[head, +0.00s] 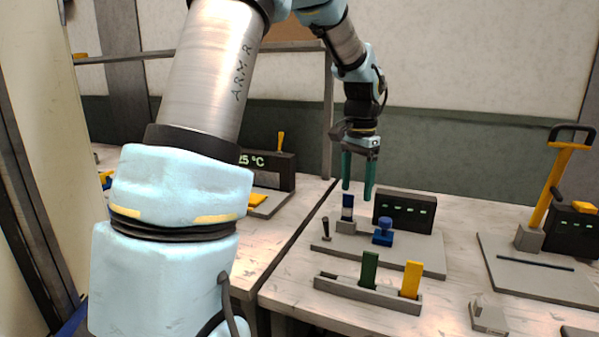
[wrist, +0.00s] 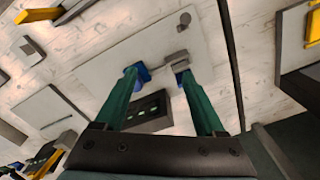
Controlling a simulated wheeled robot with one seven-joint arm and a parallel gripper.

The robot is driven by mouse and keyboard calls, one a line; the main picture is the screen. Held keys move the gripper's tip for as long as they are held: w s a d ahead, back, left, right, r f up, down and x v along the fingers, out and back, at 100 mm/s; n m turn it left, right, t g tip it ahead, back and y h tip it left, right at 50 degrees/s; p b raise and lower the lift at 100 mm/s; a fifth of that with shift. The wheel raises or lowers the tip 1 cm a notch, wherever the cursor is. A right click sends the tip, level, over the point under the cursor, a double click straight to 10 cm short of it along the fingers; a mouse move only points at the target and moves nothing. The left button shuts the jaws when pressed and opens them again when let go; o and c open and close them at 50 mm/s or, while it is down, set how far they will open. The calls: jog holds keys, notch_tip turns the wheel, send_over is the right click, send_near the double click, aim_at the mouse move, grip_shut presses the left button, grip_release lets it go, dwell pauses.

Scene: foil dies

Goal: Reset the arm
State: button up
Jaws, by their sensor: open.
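My gripper (head: 357,176) hangs from my arm with its two green fingers pointing down. It is open and empty, above a grey base plate (head: 405,252) on the table. In the wrist view the fingers (wrist: 160,78) are spread apart over the same plate. Below them in the head view are a blue die with a white band (head: 347,207) in a grey block (head: 345,226) and a blue knob (head: 383,232). The fingers appear above these parts; I see no contact.
A black display box (head: 404,212) stands behind the plate. In front is a grey rack (head: 340,288) with a green die (head: 369,270) and a yellow die (head: 411,279). A press with a yellow lever (head: 550,190) stands at right. A temperature display (head: 268,170) is at left.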

jog(key=s+a+f+n, duration=0.2)
jog(key=s+a+n, duration=0.1)
jog(key=a, duration=0.4)
jog(key=s+a+f+n, duration=0.3)
jog(key=s+a, duration=0.2)
jog(key=a, duration=0.3)
jog(key=s+a+f+n+t, duration=0.1)
jog(key=s+a+n, duration=0.3)
jog(key=a, duration=0.4)
jog(key=shift+s+f, duration=0.6)
jog(key=shift+f, duration=0.1)
